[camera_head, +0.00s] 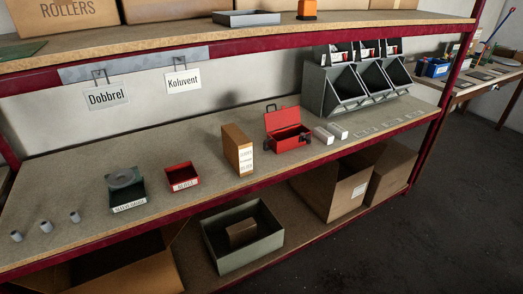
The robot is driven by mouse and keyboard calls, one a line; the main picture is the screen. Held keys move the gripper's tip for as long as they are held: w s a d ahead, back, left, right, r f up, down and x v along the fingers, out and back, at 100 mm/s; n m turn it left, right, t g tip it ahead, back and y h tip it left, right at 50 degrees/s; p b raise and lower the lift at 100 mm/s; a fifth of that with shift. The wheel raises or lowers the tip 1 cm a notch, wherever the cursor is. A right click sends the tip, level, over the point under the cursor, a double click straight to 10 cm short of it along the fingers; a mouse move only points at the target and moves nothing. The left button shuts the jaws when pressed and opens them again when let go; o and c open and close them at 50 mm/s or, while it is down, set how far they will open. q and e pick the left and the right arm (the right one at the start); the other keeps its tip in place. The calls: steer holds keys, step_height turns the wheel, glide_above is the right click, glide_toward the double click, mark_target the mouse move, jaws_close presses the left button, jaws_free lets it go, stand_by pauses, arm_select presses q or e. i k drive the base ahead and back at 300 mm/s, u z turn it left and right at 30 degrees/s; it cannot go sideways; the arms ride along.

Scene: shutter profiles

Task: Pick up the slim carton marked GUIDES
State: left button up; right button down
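The slim carton (238,149) stands upright on the middle shelf, near its front edge. It is brown, with a white label on its narrow front face; the print is too small to read with certainty. A small red bin (182,177) is to its left and an open red toolbox (287,128) to its right, both apart from it. Neither of my grippers shows in the head view.
A dark green bin with a grey disc (124,177) and several small grey cylinders (46,226) stand further left. The upper shelf (150,47) overhangs the back.

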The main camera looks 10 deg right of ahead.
mark_target(237, 146)
steer(key=u, duration=0.6)
steer(key=i, duration=1.2)
